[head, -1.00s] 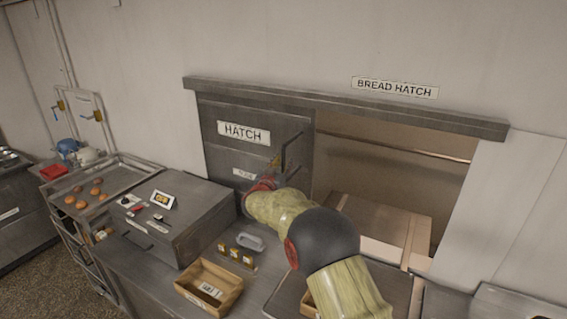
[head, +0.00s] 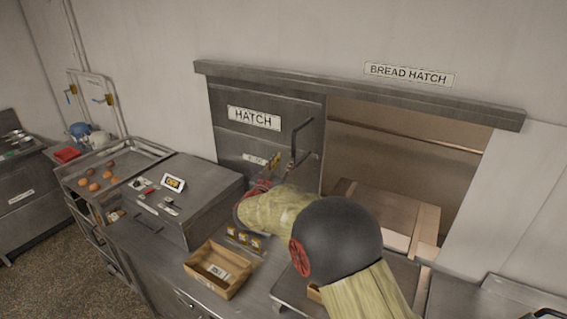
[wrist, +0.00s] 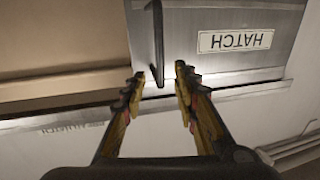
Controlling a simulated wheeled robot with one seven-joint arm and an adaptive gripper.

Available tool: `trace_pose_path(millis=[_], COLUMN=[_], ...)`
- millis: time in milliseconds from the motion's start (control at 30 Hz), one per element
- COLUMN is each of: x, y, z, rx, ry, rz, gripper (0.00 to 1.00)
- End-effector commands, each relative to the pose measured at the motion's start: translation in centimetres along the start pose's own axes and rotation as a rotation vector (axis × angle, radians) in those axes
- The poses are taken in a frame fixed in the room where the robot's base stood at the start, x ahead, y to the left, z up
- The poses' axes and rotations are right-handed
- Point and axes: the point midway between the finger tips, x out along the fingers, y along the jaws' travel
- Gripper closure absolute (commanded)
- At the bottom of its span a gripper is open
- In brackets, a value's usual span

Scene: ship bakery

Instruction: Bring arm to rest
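My gripper (head: 278,163) is in front of the grey sliding hatch door (head: 228,141), beside its dark bar handle (head: 296,141). In the wrist view my gripper (wrist: 160,77) is open, its two yellow fingers apart with nothing held between them. The handle (wrist: 158,40) shows upside down beyond the fingertips, its end in line with the gap; I cannot tell whether they touch. The door (wrist: 210,65) stands at the left of the opening, and the bread hatch (head: 420,160) is open on the right. My arm hides part of the counter and the opening's lower left.
A cardboard box (head: 385,211) sits inside the opening. A wooden tray (head: 220,283) and several small labelled items (head: 243,238) are on the counter below my arm. A metal box (head: 195,190) and a trolley with buns (head: 75,172) stand to the left.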

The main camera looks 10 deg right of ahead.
Motion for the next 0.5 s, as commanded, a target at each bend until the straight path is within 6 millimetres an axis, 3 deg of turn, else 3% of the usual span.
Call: trace_pose_path(millis=[167,267,400,500], x=[0.0,-0.4,-4.1,-8.5], y=[-0.7,-3.2,-7.0,-8.4], z=[0.8,3.1,10.3,13.0], rx=[0.043,0.08,0.075,0.061], ry=[-0.03,-0.113,-0.34,-0.506], rz=[-0.025,-0.118,-0.314,-0.445], gripper=[0.7,0.7,0.7,0.7])
